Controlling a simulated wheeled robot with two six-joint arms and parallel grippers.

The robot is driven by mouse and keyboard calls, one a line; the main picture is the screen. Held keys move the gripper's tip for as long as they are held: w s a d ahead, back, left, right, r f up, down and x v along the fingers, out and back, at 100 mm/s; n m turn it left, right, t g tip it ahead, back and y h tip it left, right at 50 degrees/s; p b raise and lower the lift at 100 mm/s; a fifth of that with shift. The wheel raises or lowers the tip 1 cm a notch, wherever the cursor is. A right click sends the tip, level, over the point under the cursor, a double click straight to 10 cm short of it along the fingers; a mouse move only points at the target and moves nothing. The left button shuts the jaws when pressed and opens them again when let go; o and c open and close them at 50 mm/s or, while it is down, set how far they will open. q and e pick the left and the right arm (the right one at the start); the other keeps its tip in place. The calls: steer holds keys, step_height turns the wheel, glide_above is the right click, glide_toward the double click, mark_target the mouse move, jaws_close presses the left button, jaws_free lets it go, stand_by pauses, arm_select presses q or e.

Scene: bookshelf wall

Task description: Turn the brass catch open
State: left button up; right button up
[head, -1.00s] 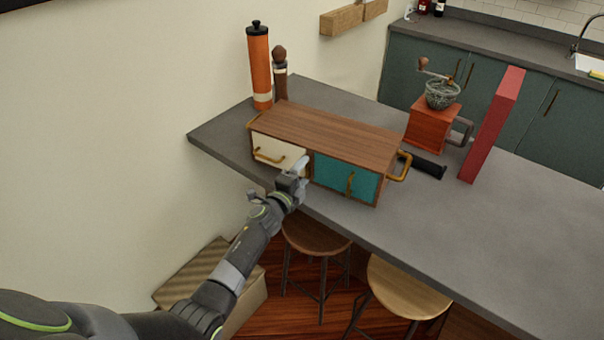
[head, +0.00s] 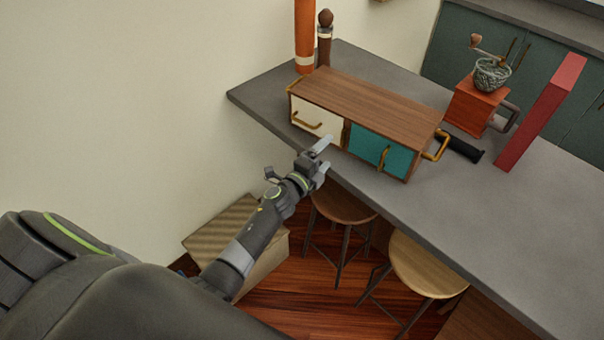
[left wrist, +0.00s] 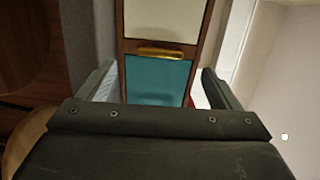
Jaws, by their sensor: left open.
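A wooden cabinet (head: 365,100) lies on the grey counter with a cream front (head: 318,118) and a teal door (head: 383,150). In the left wrist view the brass catch (left wrist: 160,53) is a short bar at the strip between the cream and teal panels, lying along that strip. In the head view I cannot make it out. My left gripper (head: 326,151) is open and empty, in front of the cabinet near that strip, apart from the catch. In the wrist view its fingers (left wrist: 160,85) stand either side of the teal door. My right gripper is not in view.
A red grinder (head: 474,105), a red upright block (head: 540,113) and a black object (head: 462,148) stand right. Stools (head: 425,264) are below the counter edge.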

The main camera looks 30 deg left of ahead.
arm_select(q)
steer(key=s+a, duration=0.2)
steer(key=s, duration=0.8)
steer(key=shift+s+p, duration=0.3)
steer(key=s+a+f+n+g+y+b, duration=0.1)
steer(key=s+a+f+n+g+b, duration=0.25)
steer(key=f, duration=0.75)
steer(key=s+a+f+n+g+y, duration=0.1)
steer(key=s+f+n+g+y, duration=0.1)
steer(key=s+f+n, duration=0.65)
steer(key=s+a+f+g+y+b, duration=0.15)
steer(key=s+f, duration=0.25)
steer(key=f, duration=0.9)
steer(key=s+f+n+g+b, duration=0.1)
steer(key=s+f+n+g, duration=0.2)
steer(key=s, duration=0.6)
steer(key=s+f+n+g+b, duration=0.1)
steer(key=s+f+n+g, duration=0.1)
steer(key=s+f, duration=0.6)
steer(key=s+f+n+g+b, duration=0.1)
steer(key=s+f+n+g, duration=0.2)
steer(key=s+f, duration=0.3)
steer(key=s+g, duration=0.1)
steer(key=s, duration=0.4)
steer(key=shift+s+a+n, duration=0.3)
